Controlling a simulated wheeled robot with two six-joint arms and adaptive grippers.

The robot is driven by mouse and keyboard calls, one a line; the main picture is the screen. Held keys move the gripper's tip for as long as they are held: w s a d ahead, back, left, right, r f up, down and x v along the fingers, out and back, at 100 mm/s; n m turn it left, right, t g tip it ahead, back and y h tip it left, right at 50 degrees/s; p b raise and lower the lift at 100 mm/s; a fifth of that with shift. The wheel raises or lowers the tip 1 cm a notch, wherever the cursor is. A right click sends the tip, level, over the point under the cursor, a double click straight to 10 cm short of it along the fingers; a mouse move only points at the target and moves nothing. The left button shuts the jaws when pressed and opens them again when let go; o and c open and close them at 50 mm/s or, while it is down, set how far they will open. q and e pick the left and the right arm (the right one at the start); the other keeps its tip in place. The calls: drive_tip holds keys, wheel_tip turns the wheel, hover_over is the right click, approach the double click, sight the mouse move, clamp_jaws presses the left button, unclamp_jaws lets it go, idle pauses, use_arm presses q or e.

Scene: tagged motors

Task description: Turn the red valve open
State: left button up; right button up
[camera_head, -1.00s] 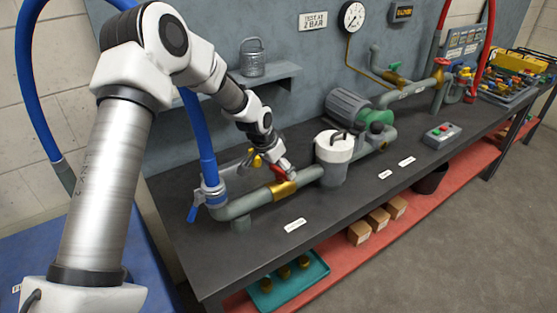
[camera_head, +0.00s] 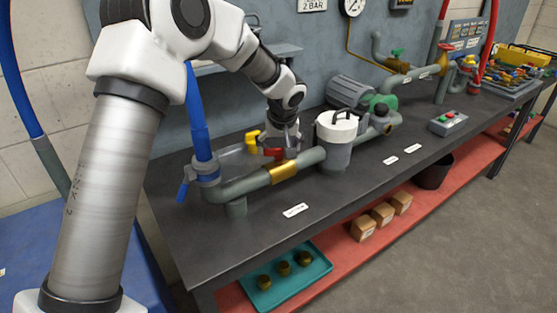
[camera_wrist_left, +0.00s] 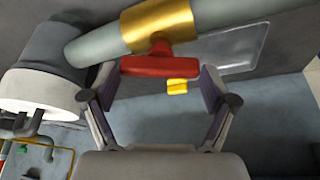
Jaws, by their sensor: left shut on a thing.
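The red valve handle (camera_head: 273,153) sits just behind the brass valve body (camera_head: 284,174) on the grey pipe. In the left wrist view the red handle (camera_wrist_left: 160,66) lies roughly along the pipe, below the brass body (camera_wrist_left: 155,24). My left gripper (camera_head: 276,147) reaches down from above, and its fingers (camera_wrist_left: 158,80) stand at the two ends of the handle, shut on it. The fingers partly hide the handle in the head view. My right gripper is in neither view.
A blue hose (camera_head: 201,140) joins the pipe's left end. A white-lidded pot (camera_head: 337,128) stands close right of the valve. A yellow part (camera_head: 253,139) is close behind the handle.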

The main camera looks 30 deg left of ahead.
use_arm(q)
drive_tip(key=n, duration=0.1)
drive_tip(key=n+g+b, duration=0.1)
drive_tip(key=shift+d+f+n+y, duration=0.1)
drive_tip(key=shift+f+n+y, duration=0.1)
drive_tip(key=shift+n+y, duration=0.1)
drive_tip(key=shift+r+n+g+b, duration=0.1)
drive_tip(key=shift+n+g+b, duration=0.25)
drive_tip(key=shift+n, duration=0.85)
drive_tip(key=shift+y, duration=0.3)
drive_tip(key=o, duration=0.9)
drive_tip(key=shift+w, duration=0.1)
drive_tip(key=shift+o, duration=0.2)
drive_tip(key=shift+r, duration=0.1)
drive_tip(key=v, duration=1.2)
